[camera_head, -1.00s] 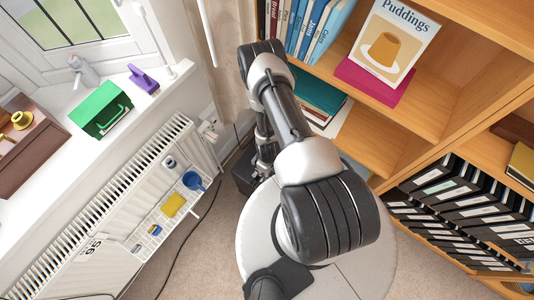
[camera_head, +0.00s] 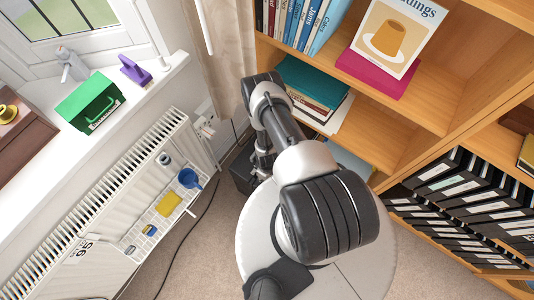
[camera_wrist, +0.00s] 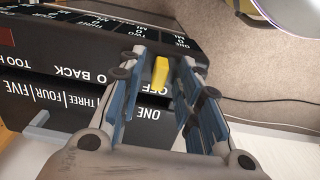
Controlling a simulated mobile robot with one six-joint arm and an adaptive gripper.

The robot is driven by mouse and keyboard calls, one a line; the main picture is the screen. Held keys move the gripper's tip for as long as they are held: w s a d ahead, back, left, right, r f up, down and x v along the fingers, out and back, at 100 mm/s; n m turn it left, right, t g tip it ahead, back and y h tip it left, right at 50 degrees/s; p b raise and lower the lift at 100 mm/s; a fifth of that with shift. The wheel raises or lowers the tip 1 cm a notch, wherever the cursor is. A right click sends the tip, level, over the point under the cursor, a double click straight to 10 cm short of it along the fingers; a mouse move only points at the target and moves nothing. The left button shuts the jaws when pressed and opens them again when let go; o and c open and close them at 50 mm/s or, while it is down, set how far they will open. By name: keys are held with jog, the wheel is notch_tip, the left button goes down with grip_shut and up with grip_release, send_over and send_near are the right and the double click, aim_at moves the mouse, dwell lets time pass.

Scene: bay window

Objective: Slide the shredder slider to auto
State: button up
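A dark box, apparently the shredder (camera_wrist: 60,60), lies under my gripper in the wrist view, with white lettering upside down or sideways on its faces. A yellow tab (camera_wrist: 160,72), apparently the slider, sticks up from it near an "OFF" label. My gripper (camera_wrist: 168,75) is open, its two blue-grey fingers on either side of the yellow tab. I see gaps beside the tab but cannot tell how deep the fingers reach. I cannot make out an "auto" mark. In the head view the dark box (camera_head: 242,176) is mostly hidden behind my arm.
A bookcase (camera_head: 415,110) with books and black binders stands on the right. A radiator (camera_head: 115,190) with a wire tray (camera_head: 150,228) is on the left under the windowsill (camera_head: 40,185). A dark cable (camera_head: 195,222) crosses the carpet.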

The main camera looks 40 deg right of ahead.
jog(key=shift+c, duration=0.4)
grip_shut()
